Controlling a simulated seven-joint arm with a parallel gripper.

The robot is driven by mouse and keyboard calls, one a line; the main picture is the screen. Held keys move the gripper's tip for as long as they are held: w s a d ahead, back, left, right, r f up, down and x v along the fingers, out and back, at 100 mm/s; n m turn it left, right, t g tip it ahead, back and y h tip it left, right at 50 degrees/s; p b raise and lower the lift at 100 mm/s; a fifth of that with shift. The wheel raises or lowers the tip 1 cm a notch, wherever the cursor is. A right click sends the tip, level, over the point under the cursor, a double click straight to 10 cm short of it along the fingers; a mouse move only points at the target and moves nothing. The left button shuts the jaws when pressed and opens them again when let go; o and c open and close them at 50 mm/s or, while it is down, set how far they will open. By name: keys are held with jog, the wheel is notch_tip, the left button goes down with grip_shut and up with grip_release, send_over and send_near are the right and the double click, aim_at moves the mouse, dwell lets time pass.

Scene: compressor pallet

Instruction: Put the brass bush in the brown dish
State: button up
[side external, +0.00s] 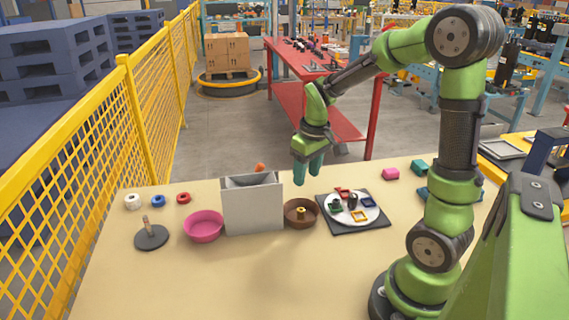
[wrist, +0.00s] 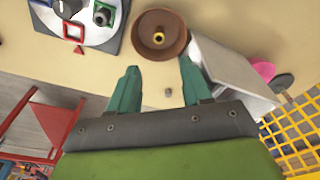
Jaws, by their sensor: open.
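The brown dish (side external: 289,222) stands on the table just right of the grey-white box, and it also shows in the wrist view (wrist: 140,32). A brass-coloured ring-shaped piece, the brass bush (side external: 300,211), lies inside it; in the wrist view the bush (wrist: 158,38) shows its round opening, near the dish's middle. My gripper (side external: 308,178) is above the table behind the dish, clear of it. In the wrist view my gripper (wrist: 160,78) has its two green fingers apart, with nothing held between them.
The upright grey-white box (side external: 252,208) stands close left of the dish, with a pink bowl (side external: 204,226) beyond it. A dark mat (side external: 335,224) with a white plate of coloured parts is at right. A small grey piece (wrist: 168,92) shows between my fingers, below them.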

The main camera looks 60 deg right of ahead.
jog(key=s+a+r+m+t+y, duration=0.1)
jog(key=s+a+r+t, duration=0.2)
jog(key=a, duration=0.5)
jog(key=s+a+r+t+y, duration=0.1)
jog(key=s+a+r+t, duration=0.1)
jog(key=s+a+r, duration=0.3)
notch_tip(320, 180, up, 3)
jog(key=a, duration=0.3)
jog(key=shift+s+f+m+t, duration=0.15)
jog(key=shift+s+m+t, duration=0.1)
jog(key=shift+m+t, duration=0.15)
